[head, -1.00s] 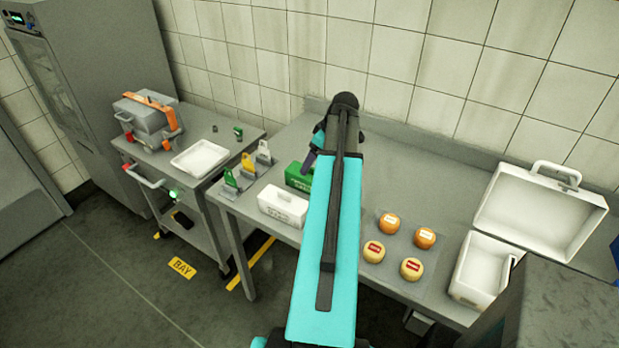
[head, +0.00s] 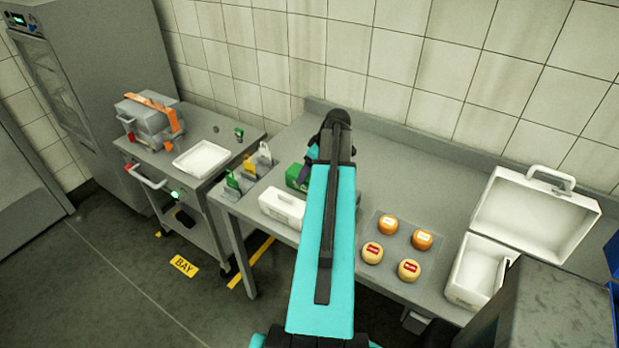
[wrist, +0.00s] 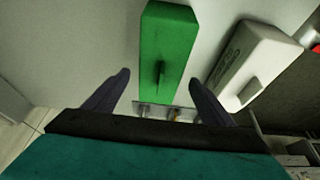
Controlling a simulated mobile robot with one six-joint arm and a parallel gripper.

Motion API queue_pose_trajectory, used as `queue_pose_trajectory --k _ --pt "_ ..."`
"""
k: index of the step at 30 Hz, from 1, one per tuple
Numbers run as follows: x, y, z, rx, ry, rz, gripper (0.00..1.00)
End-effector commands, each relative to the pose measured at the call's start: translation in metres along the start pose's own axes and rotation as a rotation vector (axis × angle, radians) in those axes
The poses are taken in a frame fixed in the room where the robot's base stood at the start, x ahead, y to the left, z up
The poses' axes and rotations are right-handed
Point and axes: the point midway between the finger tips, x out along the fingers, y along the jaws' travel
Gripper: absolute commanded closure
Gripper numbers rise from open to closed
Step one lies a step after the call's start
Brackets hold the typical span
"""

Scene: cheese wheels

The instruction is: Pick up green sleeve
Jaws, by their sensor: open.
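The green sleeve (head: 295,178) is a green box on the steel table, partly hidden behind my arm in the head view. In the wrist view the green sleeve (wrist: 167,50) lies ahead, with a small dark green handle-like piece on its near part. My gripper (wrist: 158,92) is open, its two dark fingers spread to the left and right of the sleeve's near end. Nothing is between the fingertips except the view of the sleeve, and I see no contact. In the head view my gripper is mostly hidden by my arm.
A white lidded box (head: 283,206) stands close beside the sleeve and also shows in the wrist view (wrist: 252,65). A rack of colored tags (head: 245,180) is at the table's left end. Several cheese wheels (head: 387,225) and an open white case (head: 470,275) are to the right.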

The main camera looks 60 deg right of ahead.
Motion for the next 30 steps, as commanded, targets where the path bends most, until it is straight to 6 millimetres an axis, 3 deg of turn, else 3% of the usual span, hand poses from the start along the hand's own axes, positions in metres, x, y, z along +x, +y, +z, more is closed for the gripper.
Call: queue_pose_trajectory --k 21,28,30 --pt "0.0064 0.0002 0.0001 0.000 0.000 0.001 0.23" --pt "0.0064 0.0002 0.0001 0.000 0.000 0.001 0.61" --pt "0.0063 0.0002 0.0001 0.000 0.001 0.001 0.64"
